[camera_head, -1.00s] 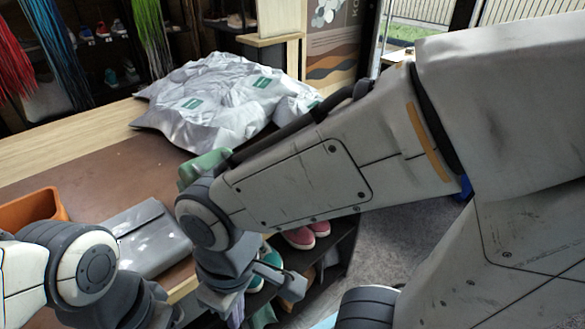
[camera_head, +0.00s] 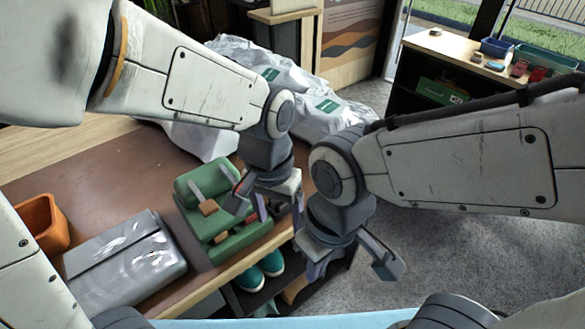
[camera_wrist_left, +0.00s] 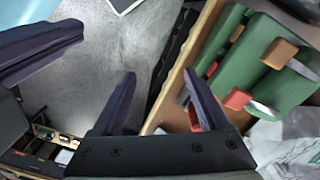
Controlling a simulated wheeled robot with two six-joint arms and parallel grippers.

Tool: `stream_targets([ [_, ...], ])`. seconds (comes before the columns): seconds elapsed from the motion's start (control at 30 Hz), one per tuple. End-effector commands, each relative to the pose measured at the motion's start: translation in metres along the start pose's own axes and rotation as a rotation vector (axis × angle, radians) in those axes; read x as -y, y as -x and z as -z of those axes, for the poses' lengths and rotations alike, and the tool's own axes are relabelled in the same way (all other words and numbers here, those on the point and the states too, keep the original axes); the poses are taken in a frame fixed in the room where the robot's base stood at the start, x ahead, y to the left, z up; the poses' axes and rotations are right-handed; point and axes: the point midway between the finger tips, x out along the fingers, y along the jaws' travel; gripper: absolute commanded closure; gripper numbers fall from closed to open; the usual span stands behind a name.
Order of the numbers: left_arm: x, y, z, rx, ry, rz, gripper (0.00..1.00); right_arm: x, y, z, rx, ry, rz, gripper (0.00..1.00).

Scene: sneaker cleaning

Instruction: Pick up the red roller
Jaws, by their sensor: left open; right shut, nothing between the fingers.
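A green stand (camera_head: 240,243) with orange-brown blocks sits near the front edge of the brown table. In the left wrist view the same green stand (camera_wrist_left: 258,57) shows at the right, with a small red piece (camera_wrist_left: 238,99) on it that may be the red roller. I cannot tell its full shape. My left gripper (camera_head: 270,212) is open and empty, at the stand's right side by the table edge. Its fingers in the left wrist view (camera_wrist_left: 160,88) have no object between them. My right gripper (camera_head: 318,272) is shut and empty, lower and to the right, beyond the table edge.
A grey flat package (camera_head: 120,262) and an orange pot (camera_head: 42,222) lie left of the stand. Teal shoes (camera_head: 260,272) sit on a shelf below the edge. My two grippers are close together.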

Motion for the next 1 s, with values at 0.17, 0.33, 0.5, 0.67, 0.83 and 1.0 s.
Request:
stream_targets([
  [0.17, 0.026, 0.043, 0.086, 0.018, 0.164, 0.028, 0.23, 0.005, 0.071, 0.004, -0.001, -0.001, 0.0, 1.0],
  [0.33, 0.049, 0.044, 0.135, 0.023, 0.265, 0.046, 0.23, 0.007, 0.099, 0.005, 0.0, -0.001, 0.0, 1.0],
  [0.5, 0.058, 0.034, 0.152, 0.027, 0.304, 0.053, 0.23, 0.008, 0.108, 0.006, 0.0, -0.001, 0.0, 1.0],
  [0.67, 0.06, 0.009, 0.152, 0.027, 0.305, 0.054, 0.23, 0.008, 0.114, 0.006, 0.0, 0.0, 0.0, 1.0],
  [0.83, 0.06, -0.012, 0.152, 0.025, 0.304, 0.053, 0.23, 0.009, 0.119, 0.006, 0.0, 0.001, 0.0, 1.0],
  [1.0, 0.062, -0.022, 0.15, 0.027, 0.303, 0.053, 0.23, 0.009, 0.128, 0.007, 0.0, 0.002, 0.0, 1.0],
])
